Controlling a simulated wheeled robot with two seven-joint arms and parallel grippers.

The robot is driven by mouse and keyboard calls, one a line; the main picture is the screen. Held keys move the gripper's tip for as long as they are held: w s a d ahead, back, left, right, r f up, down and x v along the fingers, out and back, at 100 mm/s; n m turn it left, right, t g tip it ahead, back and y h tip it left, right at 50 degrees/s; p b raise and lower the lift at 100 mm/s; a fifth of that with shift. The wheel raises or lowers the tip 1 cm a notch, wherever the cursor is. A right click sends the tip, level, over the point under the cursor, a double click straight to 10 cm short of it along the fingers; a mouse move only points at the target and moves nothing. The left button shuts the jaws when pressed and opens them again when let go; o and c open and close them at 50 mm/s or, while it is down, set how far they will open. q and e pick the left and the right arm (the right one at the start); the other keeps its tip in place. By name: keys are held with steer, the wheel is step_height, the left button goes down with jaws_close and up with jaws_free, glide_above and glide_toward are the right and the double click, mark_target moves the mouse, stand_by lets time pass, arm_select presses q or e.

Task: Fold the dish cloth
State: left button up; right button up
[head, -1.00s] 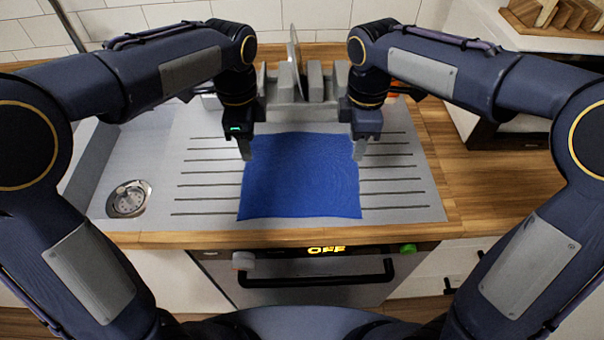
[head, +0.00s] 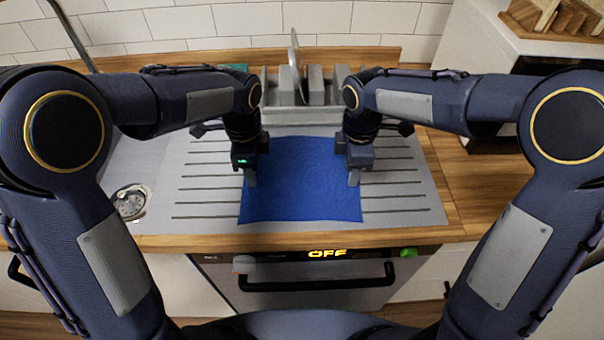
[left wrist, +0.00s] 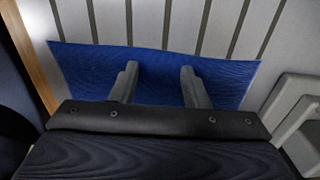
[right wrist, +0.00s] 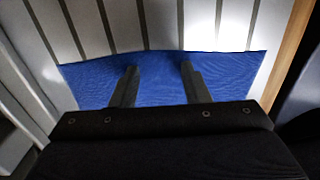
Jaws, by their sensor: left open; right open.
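The blue dish cloth (head: 300,190) lies spread flat on the grooved grey drainboard. My left gripper (head: 250,180) is at the cloth's left edge, pointing down. In the left wrist view its two fingers (left wrist: 160,85) are apart over the cloth (left wrist: 220,80), with nothing between them but cloth below. My right gripper (head: 353,178) is at the cloth's right edge, also pointing down. In the right wrist view its fingers (right wrist: 160,85) are apart over the cloth (right wrist: 235,75). Whether the fingertips touch the cloth I cannot tell.
A grey dish rack (head: 300,112) with an upright plate (head: 296,60) stands behind the cloth. The sink drain (head: 131,202) is at the left. The drainboard (head: 405,200) is bare to the right. An oven with an OFF display (head: 327,253) is below the front edge.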

arm_select(q)
steer(key=shift+f, duration=0.1)
jaws_close()
arm_select(e)
steer(key=shift+f, duration=0.15)
jaws_close()
